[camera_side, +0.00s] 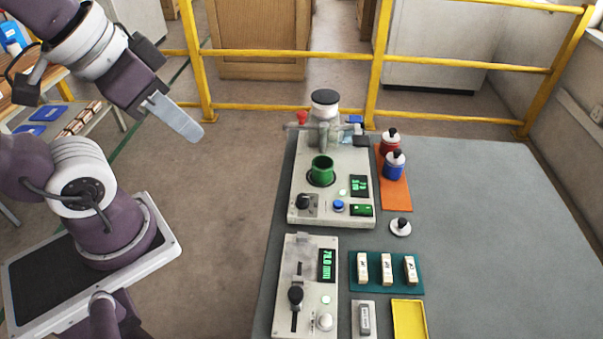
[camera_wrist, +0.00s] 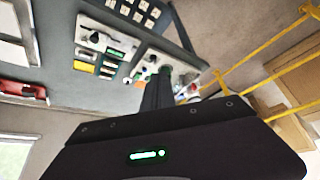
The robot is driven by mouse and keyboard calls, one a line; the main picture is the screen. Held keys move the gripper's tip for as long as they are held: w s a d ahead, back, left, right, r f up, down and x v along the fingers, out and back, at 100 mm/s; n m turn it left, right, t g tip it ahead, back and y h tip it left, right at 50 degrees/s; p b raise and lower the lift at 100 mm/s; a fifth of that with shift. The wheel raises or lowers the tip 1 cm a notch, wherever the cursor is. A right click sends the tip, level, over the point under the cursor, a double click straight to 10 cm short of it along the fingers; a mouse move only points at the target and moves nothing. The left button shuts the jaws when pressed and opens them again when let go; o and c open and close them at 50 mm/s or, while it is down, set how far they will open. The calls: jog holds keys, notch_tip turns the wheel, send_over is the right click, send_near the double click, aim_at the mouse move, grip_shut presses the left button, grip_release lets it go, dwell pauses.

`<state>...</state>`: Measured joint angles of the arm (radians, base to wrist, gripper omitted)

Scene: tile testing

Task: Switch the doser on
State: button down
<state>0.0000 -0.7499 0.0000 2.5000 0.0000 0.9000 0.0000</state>
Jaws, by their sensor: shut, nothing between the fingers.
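The doser appears to be the white machine (camera_side: 332,190) at the back left of the grey table. It carries a clear jar with a black lid (camera_side: 325,103), a green cup (camera_side: 322,170) and a small display (camera_side: 359,186). Its front edge has a black knob (camera_side: 303,203), a blue button (camera_side: 338,206) and a green switch (camera_side: 361,210). My gripper (camera_side: 190,130) is shut and empty, raised off the table's left side, well apart from the machine. In the wrist view, its fingers (camera_wrist: 158,92) partly cover the tilted view of the machines. The switch's position is too small to tell.
A second white machine (camera_side: 321,250) with a slider knob and a display stands in front. A yellow railing (camera_side: 290,53) runs behind.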

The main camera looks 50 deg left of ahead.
dwell(0.4)
jog(key=m+t+h, duration=0.1)
jog(key=m+t, duration=0.2)
jog(key=m, duration=0.8)
send_over(364, 209)
notch_tip(364, 209, down, 13)
jog(key=shift+d, duration=0.1)
jog(key=shift+f, duration=4.3)
jog(key=shift+f, duration=0.1)
jog(key=shift+f, duration=0.3)
